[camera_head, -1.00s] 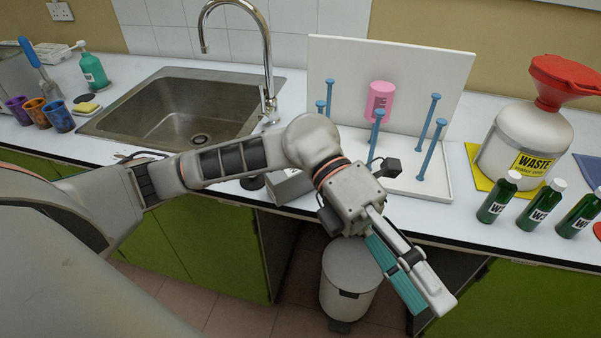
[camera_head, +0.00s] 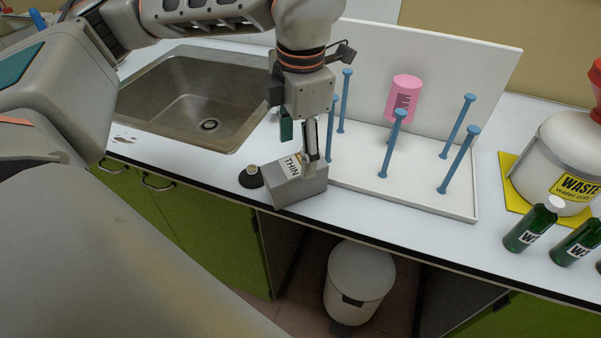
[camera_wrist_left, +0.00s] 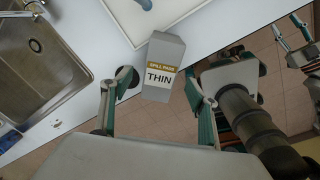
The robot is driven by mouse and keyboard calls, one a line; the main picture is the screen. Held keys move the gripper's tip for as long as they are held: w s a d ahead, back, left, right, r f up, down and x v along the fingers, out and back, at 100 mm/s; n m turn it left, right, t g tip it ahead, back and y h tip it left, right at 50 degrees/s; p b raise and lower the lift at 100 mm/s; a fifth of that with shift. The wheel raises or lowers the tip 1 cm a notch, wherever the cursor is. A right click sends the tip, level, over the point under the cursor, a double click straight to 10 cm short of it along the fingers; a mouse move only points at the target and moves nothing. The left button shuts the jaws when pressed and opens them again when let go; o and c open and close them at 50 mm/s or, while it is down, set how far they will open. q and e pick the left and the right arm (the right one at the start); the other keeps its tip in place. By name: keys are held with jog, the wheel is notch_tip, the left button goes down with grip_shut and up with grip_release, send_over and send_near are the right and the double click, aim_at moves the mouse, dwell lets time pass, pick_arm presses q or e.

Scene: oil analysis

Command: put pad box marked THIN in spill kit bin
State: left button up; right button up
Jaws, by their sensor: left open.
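The grey pad box marked THIN (camera_head: 312,187) lies on the counter near its front edge, just left of the white drying rack. In the left wrist view the box (camera_wrist_left: 163,65) shows its "SPILL PADS THIN" label. My left gripper (camera_head: 299,140) is open and points down just above and behind the box. In the left wrist view its fingers (camera_wrist_left: 157,88) stand apart on either side of the box's label end. Contact cannot be told. A white bin (camera_head: 358,275) stands on the floor under the counter; no spill kit wording is readable on it.
A small black object (camera_head: 251,177) stands close left of the box. The sink (camera_head: 180,100) is behind left. The rack (camera_head: 455,206) with blue pegs and a pink cylinder is on the right, with green bottles (camera_head: 530,228) and a waste container (camera_head: 560,150) farther right.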

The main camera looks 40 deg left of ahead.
aim_at(296, 166)
pick_arm(q)
jog(key=shift+s+f, duration=0.15)
jog(key=shift+f, duration=0.45)
jog(key=f, duration=0.4)
jog(key=shift+a+f, duration=0.15)
jog(key=shift+a, duration=0.05)
jog(key=shift+w+f+b, duration=0.2)
jog(key=shift+f+b, duration=0.1)
jog(key=shift+f, duration=0.25)
jog(key=c, duration=1.4)
pick_arm(e)
jog(key=shift+s+f, duration=0.6)
